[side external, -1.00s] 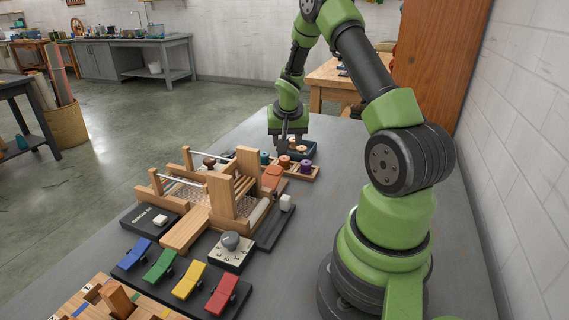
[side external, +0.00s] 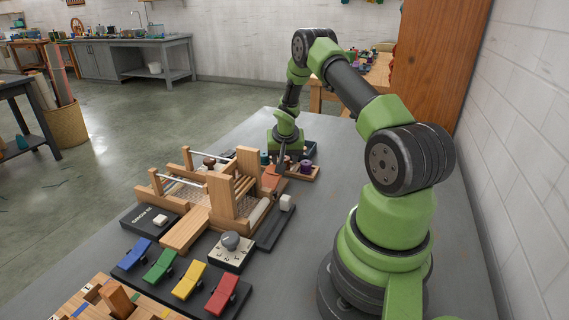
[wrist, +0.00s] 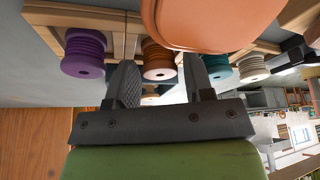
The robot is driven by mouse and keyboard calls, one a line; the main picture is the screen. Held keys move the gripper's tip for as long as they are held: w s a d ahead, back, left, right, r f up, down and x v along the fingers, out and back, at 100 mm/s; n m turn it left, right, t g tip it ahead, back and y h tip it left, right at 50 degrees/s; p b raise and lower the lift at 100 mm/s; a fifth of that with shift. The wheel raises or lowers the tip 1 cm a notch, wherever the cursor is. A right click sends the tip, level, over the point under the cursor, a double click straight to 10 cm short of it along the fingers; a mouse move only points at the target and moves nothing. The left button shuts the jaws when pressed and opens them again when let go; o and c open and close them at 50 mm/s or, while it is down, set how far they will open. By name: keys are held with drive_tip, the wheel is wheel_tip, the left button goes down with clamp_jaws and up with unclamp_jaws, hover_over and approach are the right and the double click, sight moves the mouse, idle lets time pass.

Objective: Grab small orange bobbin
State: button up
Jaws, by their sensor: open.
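The small orange bobbin (wrist: 158,62) sits in a wooden rack in the wrist view, framed between my two finger tips. My gripper (wrist: 161,72) is open, with a finger on each side of it in the picture; I cannot tell whether either finger touches it. In the side view my gripper (side external: 282,160) is low over the rack (side external: 312,177) and hides most of the bobbins there. A purple bobbin (wrist: 84,53) stands to the left of the orange one in the wrist view, and a teal bobbin (wrist: 216,67) to the right.
A large smooth orange object (wrist: 215,22) lies close to the fingers in the wrist view. A cream bobbin (wrist: 252,68) is farther right. The wooden loom (side external: 222,195) stands beside the rack. The grey table (side external: 345,165) is clear to the rack's right.

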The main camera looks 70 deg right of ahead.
sight(285, 159)
drive_tip(key=c, duration=0.7)
wheel_tip(285, 159, up, 15)
drive_tip(key=shift+r, duration=0.1)
idle(0.5)
